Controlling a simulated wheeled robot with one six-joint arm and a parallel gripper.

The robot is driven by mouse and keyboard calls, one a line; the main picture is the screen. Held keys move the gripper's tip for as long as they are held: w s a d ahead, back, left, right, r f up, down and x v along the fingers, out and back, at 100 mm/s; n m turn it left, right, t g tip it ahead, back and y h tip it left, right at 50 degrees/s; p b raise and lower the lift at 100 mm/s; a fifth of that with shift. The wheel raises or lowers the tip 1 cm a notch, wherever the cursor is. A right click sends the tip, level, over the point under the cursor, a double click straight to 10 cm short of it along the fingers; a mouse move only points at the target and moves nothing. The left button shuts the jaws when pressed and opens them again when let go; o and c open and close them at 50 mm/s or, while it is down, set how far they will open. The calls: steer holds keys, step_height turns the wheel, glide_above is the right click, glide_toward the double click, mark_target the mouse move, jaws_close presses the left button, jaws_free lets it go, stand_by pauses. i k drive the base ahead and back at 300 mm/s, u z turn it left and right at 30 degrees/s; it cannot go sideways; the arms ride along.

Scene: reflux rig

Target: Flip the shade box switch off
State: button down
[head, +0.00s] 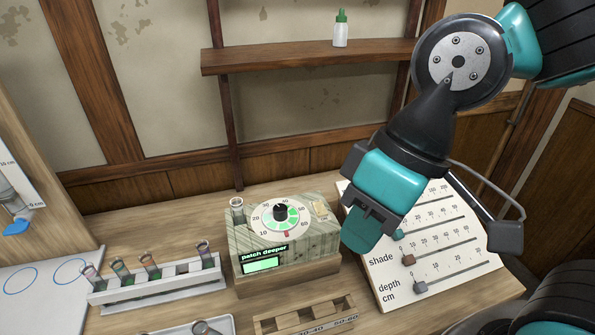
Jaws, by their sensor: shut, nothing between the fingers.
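The shade box (282,236) is a greenish wood-grained box on the bench in the head view. It has a round dial with a black knob (280,212), and a vial stands in its top left corner. A small cream plate (320,209) sits at its top right; it looks like the switch, but its position is too small to tell. The front reads "patch deeper" above a lit green display (261,265). My gripper (362,236) is shut and empty, to the right of the box, in front of the slider board and apart from the cream plate.
A white slider board (440,265) marked "shade" and "depth cm" leans at right, partly behind my gripper. A rack of vials (158,287) stands at left. A wooden rack (305,315) lies in front. A shelf (300,58) above holds a green-capped bottle (341,29).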

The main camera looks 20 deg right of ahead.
mark_target(319, 207)
steer(key=k, duration=1.25)
steer(key=u, duration=0.6)
steer(key=i, duration=1.35)
steer(key=z, duration=0.6)
